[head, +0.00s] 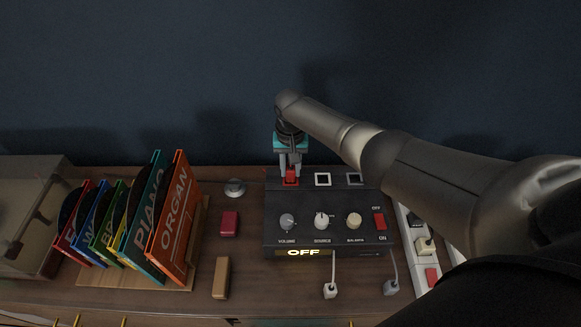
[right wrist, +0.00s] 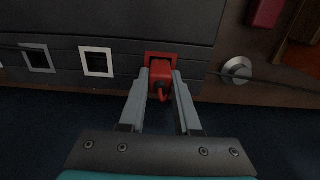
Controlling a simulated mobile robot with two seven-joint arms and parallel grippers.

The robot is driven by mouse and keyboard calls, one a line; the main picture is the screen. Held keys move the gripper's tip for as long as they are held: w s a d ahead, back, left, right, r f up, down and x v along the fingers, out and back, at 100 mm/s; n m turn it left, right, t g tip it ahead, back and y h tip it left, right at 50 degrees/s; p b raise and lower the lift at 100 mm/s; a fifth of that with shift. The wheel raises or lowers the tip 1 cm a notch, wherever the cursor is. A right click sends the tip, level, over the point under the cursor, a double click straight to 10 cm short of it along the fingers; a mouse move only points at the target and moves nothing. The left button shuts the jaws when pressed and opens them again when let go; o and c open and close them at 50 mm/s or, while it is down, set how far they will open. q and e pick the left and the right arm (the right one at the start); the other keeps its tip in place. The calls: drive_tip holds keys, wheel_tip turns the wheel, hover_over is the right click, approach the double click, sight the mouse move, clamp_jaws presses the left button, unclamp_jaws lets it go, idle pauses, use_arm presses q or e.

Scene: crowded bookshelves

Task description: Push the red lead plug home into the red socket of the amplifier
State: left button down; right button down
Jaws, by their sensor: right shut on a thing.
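The black amplifier (head: 322,236) sits on the wooden cabinet top, with its lit "OFF" display at the front. My right gripper (head: 290,172) is at the back left of the amplifier, pointing down, its fingers closed around the red plug (head: 291,180). In the right wrist view, the fingers (right wrist: 160,82) hold the red plug (right wrist: 160,88) on both sides, with a short red lead at its near end. The plug is at the red-framed socket (right wrist: 175,54); how deep it sits I cannot tell. White (right wrist: 97,62) and grey (right wrist: 38,58) sockets are empty. My left gripper is not in view.
Record sleeves (head: 133,220) stand in a wooden rack on the left. A red block (head: 229,223), a brown block (head: 221,278) and a round metal piece (head: 235,188) lie between rack and amplifier. A white power strip (head: 417,246) stands at the right. The dark wall is close behind.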

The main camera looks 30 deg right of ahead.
drive_tip(key=shift+f+b, duration=0.65)
drive_tip(key=shift+f, duration=0.3)
drive_tip(key=c, duration=0.5)
unclamp_jaws()
drive_tip(key=shift+c, duration=0.2)
wheel_tip(320, 180, up, 15)
drive_tip(key=p, duration=0.5)
drive_tip(key=shift+r, duration=0.2)
